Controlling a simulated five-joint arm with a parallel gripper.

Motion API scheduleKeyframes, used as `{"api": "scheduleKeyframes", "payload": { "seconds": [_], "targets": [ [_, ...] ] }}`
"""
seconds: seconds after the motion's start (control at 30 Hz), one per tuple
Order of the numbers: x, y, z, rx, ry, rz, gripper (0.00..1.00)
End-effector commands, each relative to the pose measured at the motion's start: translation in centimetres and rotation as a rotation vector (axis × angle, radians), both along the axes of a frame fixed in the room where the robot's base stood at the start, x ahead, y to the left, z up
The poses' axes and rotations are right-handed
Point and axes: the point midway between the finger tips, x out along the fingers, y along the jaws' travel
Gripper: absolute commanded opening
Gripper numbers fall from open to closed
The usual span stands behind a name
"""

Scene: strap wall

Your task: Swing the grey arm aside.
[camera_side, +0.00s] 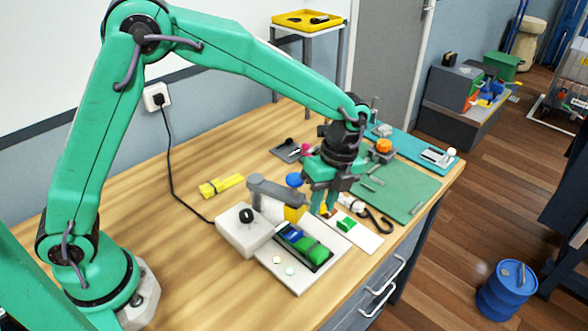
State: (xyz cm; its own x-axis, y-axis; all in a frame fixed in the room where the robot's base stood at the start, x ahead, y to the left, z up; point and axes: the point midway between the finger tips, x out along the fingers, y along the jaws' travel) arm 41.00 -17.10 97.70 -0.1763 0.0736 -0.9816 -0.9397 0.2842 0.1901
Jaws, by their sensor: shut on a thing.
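The grey arm (279,191) is a short bar beside the white box (243,232). It stretches to the right from a rounded left end, above a yellow block (294,213) and near a tray with blue and green pieces (303,244). My gripper (322,204) points down at the right end of the grey arm, with its green fingers shut on that end. The fingers partly hide the contact and small orange and white items behind them.
A blue round thing (294,180) lies just behind the grey arm. A green mat (398,190) with small tools lies to the right, and a dark hook (376,220) is close by. A yellow piece (221,186) and a black cable (172,170) lie left. Bare wood shows at front left.

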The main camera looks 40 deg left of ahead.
Motion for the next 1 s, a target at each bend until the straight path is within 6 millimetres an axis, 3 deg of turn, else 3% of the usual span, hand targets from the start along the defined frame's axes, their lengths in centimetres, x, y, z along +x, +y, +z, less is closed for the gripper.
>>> {"api": "scheduleKeyframes", "payload": {
  "seconds": [0.7, 1.0],
  "targets": [
    [5.9, 3.4, 0.1, 0.046, -0.032, 0.398, 0.00],
    [6.8, 4.4, 0.1, 0.057, -0.037, 0.488, 0.00]
  ]
}}
